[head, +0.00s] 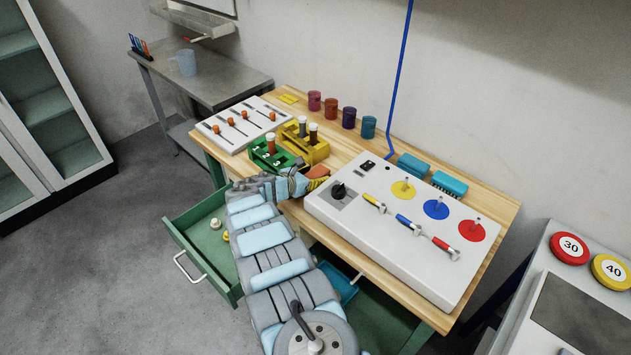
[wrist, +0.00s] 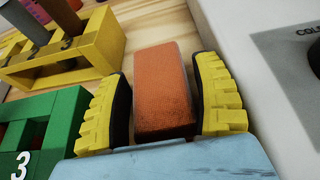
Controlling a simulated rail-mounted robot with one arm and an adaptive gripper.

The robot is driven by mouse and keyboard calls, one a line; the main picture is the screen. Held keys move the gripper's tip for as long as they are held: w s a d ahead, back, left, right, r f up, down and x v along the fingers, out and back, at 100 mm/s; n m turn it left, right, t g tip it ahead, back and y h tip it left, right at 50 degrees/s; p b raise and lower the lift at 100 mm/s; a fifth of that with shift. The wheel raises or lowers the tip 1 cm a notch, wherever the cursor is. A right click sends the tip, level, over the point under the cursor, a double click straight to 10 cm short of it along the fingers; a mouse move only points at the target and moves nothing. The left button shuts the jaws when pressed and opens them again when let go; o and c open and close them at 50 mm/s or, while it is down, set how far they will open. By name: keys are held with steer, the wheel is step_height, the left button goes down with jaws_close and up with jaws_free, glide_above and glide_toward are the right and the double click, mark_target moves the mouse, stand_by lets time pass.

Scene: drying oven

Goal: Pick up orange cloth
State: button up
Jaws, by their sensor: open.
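The orange cloth (wrist: 162,88) is a thick block-like pad lying on the wooden table, between the colored racks and the white panel. It also shows in the head view (head: 318,171), partly covered by my gripper. My gripper (wrist: 163,72) is open, with one yellow ribbed finger on each side of the cloth. Narrow gaps show between the cloth and the fingers near the tips. The near end of the cloth is hidden behind the pale blue gripper body. In the head view my gripper (head: 308,184) is low at the table's front edge.
The white control panel (head: 340,223) stands close to the right. The green numbered rack (head: 268,158) and yellow rack (head: 318,150) are close on the left. An open green drawer (head: 190,238) juts out below the table. Several colored cups stand along the back.

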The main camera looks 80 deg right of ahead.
steer(key=shift+d, duration=0.1)
steer(key=c, duration=0.8)
